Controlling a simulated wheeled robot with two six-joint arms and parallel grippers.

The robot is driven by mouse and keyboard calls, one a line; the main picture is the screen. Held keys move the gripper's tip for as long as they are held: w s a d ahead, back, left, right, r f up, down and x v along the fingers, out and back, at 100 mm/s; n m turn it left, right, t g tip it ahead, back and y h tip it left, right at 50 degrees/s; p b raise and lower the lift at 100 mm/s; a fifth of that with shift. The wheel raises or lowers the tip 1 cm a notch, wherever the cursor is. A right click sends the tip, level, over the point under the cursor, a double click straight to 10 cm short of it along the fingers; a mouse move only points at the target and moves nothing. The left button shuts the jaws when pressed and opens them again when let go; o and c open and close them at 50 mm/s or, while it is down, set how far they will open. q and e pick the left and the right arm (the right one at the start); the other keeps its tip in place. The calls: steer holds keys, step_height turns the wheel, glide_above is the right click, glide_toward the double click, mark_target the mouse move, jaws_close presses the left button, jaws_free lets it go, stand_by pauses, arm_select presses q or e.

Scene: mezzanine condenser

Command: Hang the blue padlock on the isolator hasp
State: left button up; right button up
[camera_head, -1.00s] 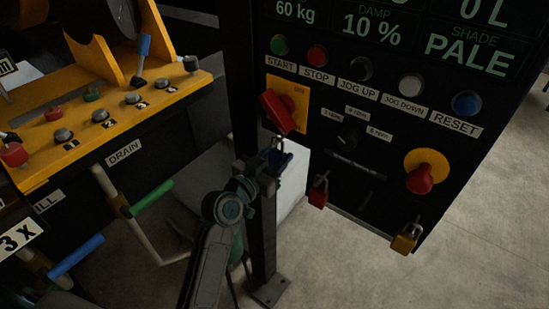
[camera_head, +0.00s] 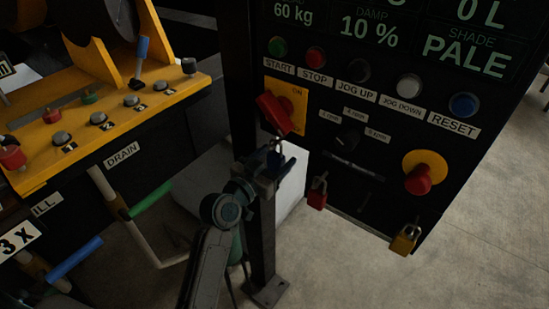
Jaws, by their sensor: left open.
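The isolator is a red handle (camera_head: 273,113) on a yellow plate (camera_head: 299,97) on the black panel. The blue padlock (camera_head: 274,158) is just below the handle, upright, with its shackle pointing up. It appears to hang at the isolator hasp, but the hasp is too small and dark to tell whether the shackle passes through it. My left gripper (camera_head: 271,172) is open just below the padlock, with its fingers close around the lower body, which they partly hide. I cannot tell whether they touch it. My right gripper is out of view.
A red padlock (camera_head: 318,193) and a yellow padlock (camera_head: 405,239) hang along the panel's lower edge. A red emergency button (camera_head: 419,178) sticks out at the right. A dark post stands behind my left arm. A yellow console (camera_head: 110,112) and green lever (camera_head: 150,199) are at the left.

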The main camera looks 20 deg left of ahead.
arm_select(q)
steer(key=shift+s+a+f, duration=0.1)
steer(key=shift+s, duration=0.2)
steer(key=b+v, duration=0.3)
steer(key=v, duration=0.6)
steer(key=s+a+f+n+g+y, duration=0.2)
steer(key=s+a+f+g+y, duration=0.2)
steer(key=s+f+g, duration=0.5)
steer(key=s+a+f+n+g+y, duration=0.1)
steer(key=s+a+f+g+y, duration=0.25)
steer(key=s+f, duration=1)
steer(key=s+a+f+g+b, duration=0.1)
steer(key=a+f, duration=0.1)
steer(key=f, duration=1.4)
steer(key=s+a+f+g+b, duration=0.1)
steer(key=a+f, duration=0.1)
steer(key=f, duration=1.5)
steer(key=s+f+g, duration=0.1)
steer(key=s+f, duration=1.6)
steer(key=shift+s+a+f+n, duration=0.25)
steer(key=shift+f+n, duration=0.05)
